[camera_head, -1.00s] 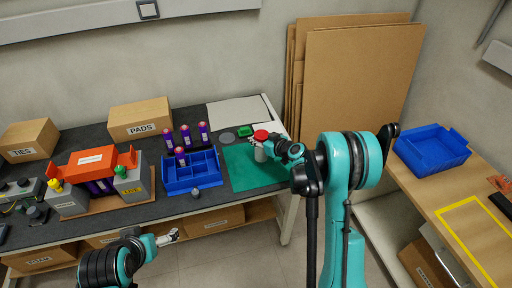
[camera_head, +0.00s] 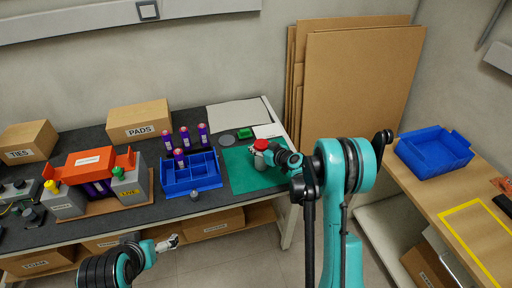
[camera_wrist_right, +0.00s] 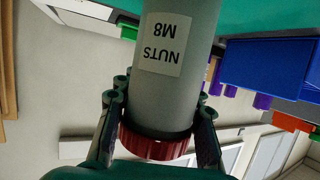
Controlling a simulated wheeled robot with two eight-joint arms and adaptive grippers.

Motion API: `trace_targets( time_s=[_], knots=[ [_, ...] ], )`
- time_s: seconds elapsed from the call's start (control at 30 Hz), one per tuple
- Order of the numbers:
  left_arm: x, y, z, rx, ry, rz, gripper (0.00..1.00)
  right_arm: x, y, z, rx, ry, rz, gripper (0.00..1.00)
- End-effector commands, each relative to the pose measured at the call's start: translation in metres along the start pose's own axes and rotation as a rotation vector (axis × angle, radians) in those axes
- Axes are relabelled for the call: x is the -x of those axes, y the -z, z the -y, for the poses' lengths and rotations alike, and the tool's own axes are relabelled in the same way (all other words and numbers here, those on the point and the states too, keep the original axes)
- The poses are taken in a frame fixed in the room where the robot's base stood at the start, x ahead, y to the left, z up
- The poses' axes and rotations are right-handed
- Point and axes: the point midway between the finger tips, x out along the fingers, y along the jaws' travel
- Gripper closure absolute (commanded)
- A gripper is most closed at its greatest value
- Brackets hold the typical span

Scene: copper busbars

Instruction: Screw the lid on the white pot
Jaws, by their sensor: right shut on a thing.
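The white pot (camera_head: 259,159) stands upright on the green mat (camera_head: 240,174). In the right wrist view the pot (camera_wrist_right: 174,65) appears upside down, with a label reading NUTS M8. The red lid (camera_head: 261,144) sits at the pot's mouth, and its ribbed rim (camera_wrist_right: 155,146) shows there in the right wrist view. I cannot tell how far it is threaded. My right gripper (camera_head: 267,150) is shut on the lid, with one finger on each side of it in the wrist view (camera_wrist_right: 160,125). My left gripper (camera_head: 173,241) hangs empty in front of the bench; its opening is unclear.
A blue divided bin (camera_head: 192,174) with purple cylinders stands left of the mat. A small green box (camera_head: 245,133) and a grey disc (camera_head: 227,139) lie behind the pot. A small dark knob-like part (camera_head: 194,195) is near the front edge. Cardboard sheets (camera_head: 360,85) lean behind.

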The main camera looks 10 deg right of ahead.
Motion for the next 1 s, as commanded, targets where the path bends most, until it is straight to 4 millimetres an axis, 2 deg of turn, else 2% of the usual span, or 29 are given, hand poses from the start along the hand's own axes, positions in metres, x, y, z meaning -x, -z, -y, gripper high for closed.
trace_targets(
  time_s=[0.03, 0.07, 0.13, 0.17, 0.57, 0.67, 1.0],
  knots=[
    [-0.003, -0.002, 0.000, 0.000, 0.000, 0.000, 0.05, -0.001, -0.003, 0.000, 0.000, 0.000, 0.000, 1.00],
    [-0.002, -0.001, 0.000, 0.000, 0.000, 0.000, 0.05, -0.001, -0.002, 0.000, 0.000, 0.000, 0.000, 0.64],
    [-0.001, -0.001, 0.000, 0.000, 0.000, 0.000, 0.05, -0.001, -0.002, 0.000, 0.000, 0.000, 0.000, 0.46],
    [-0.001, -0.001, 0.000, 0.000, 0.000, 0.000, 0.05, -0.001, -0.002, 0.000, 0.000, 0.000, 0.000, 0.42],
    [0.003, 0.002, 0.000, 0.000, 0.000, 0.000, 0.05, 0.004, 0.003, 0.000, 0.000, -0.001, 0.000, 0.42],
    [0.007, 0.005, 0.000, 0.000, 0.000, 0.000, 0.05, 0.020, 0.003, -0.001, 0.000, -0.002, 0.000, 0.42],
    [0.022, 0.016, 0.000, 0.000, 0.000, 0.000, 0.05, 0.092, 0.004, -0.001, -0.001, -0.002, 0.000, 0.42]
  ],
)
